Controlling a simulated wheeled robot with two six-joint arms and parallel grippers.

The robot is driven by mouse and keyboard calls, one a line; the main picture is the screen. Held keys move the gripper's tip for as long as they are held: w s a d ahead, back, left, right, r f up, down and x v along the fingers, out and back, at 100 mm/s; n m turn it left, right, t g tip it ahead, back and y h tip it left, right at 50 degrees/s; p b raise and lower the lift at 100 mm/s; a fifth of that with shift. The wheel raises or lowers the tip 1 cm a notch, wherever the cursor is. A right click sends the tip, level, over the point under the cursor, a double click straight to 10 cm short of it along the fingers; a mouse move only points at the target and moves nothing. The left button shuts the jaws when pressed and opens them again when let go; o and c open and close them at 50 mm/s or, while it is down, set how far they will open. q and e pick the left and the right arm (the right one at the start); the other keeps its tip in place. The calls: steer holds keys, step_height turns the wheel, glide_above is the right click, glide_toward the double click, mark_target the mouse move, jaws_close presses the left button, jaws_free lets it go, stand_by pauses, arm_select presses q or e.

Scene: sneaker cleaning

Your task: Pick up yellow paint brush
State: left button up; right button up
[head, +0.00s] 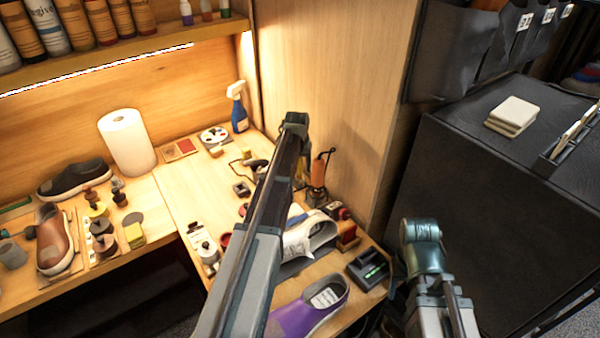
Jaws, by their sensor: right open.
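Pale, slim handles stand in a dark holder (572,140) on the black cabinet at the far right. I cannot tell whether the yellow paint brush is among them, and I see it for certain nowhere else. My left arm (262,220) rises across the middle and bends near the wooden side panel. Its gripper is mostly hidden behind the arm above the bench, and its jaws cannot be made out. My right arm (430,270) is at lower right, between bench and cabinet. Its gripper is low and dark beside the arm, open, with nothing visible in it. Both arms are apart from the holder.
The bench holds a paper roll (127,142), a blue spray bottle (238,112), a purple shoe (312,306), a white shoe (310,236) and a brown shoe (54,240). Pale square pads (512,114) lie on the black cabinet (470,180). Free cabinet top lies around them.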

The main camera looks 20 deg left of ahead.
arm_select(q)
jaws_close()
stand_by(0.3)
step_height(320, 180, up, 10)
steer(key=p, duration=1)
